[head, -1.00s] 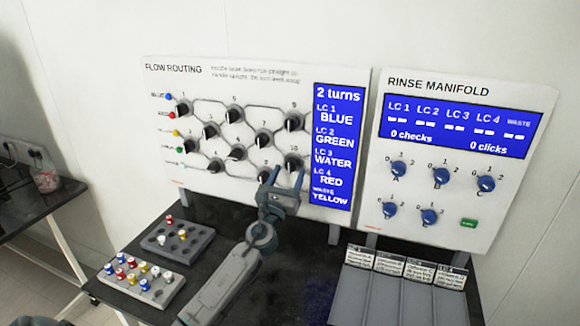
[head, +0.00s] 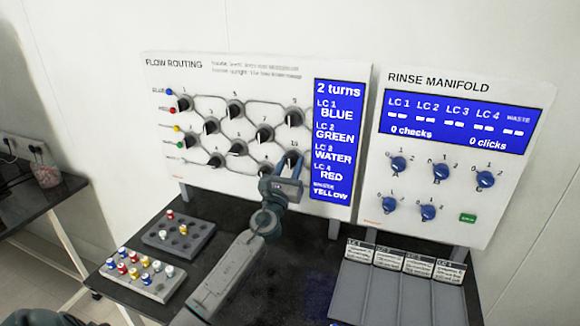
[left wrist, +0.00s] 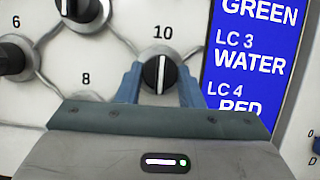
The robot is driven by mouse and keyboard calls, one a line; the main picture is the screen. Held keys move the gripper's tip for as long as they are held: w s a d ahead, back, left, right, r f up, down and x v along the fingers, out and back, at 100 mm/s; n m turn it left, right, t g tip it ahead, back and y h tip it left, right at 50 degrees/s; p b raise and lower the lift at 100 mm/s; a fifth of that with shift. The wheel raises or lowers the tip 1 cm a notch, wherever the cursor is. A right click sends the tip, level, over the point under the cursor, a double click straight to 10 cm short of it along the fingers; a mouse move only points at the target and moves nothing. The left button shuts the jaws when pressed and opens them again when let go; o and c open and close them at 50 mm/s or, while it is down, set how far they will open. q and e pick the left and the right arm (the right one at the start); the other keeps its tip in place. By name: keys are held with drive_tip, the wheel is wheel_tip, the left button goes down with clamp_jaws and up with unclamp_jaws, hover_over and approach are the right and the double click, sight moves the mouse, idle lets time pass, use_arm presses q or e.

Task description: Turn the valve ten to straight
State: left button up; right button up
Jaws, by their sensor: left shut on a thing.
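Valve ten is a black round knob (head: 292,157) at the lower right of the flow routing panel (head: 215,75). In the left wrist view, the knob (left wrist: 160,74) sits under the number 10, and its white line stands close to upright. My left gripper (head: 286,170) is at this knob. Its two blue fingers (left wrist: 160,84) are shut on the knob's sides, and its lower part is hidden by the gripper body. The blue screen (head: 338,140) beside it reads 2 turns. My right gripper is in neither view.
Other black knobs (head: 264,134) sit left of and above valve ten. The rinse manifold panel (head: 460,180) with blue knobs stands to the right. Below are a grey vial rack (head: 178,238), another rack with coloured caps (head: 142,272) and a grey slotted tray (head: 385,295).

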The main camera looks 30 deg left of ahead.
use_arm(q)
drive_tip(key=shift+n, duration=0.3)
drive_tip(key=n+y, duration=0.1)
drive_tip(key=n, duration=0.1)
drive_tip(key=n+g+y, duration=0.1)
drive_tip(key=n, duration=0.1)
drive_tip(key=n+y, duration=0.1)
drive_tip(key=n, duration=0.1)
drive_tip(key=shift+d+n+g+y+b, duration=0.2)
drive_tip(key=shift+n+g+y+b, duration=0.1)
drive_tip(key=shift+g, duration=0.1)
drive_tip(key=n+g+y, duration=0.1)
drive_tip(key=n, duration=0.2)
drive_tip(key=n+g, duration=0.1)
drive_tip(key=n, duration=0.2)
drive_tip(key=shift+w+d+r+y, duration=0.1)
drive_tip(key=shift+d+r+y, duration=0.1)
drive_tip(key=shift+y, duration=0.2)
drive_tip(key=n+g, duration=0.1)
drive_tip(key=n, duration=0.2)
drive_tip(key=n+g+p, duration=0.1)
drive_tip(key=n, duration=0.2)
drive_tip(key=shift+r, duration=0.2)
drive_tip(key=shift+n+g+p, duration=0.6)
drive_tip(key=shift+n+g, duration=0.1)
drive_tip(key=shift+n, duration=0.7)
drive_tip(key=o, duration=1)
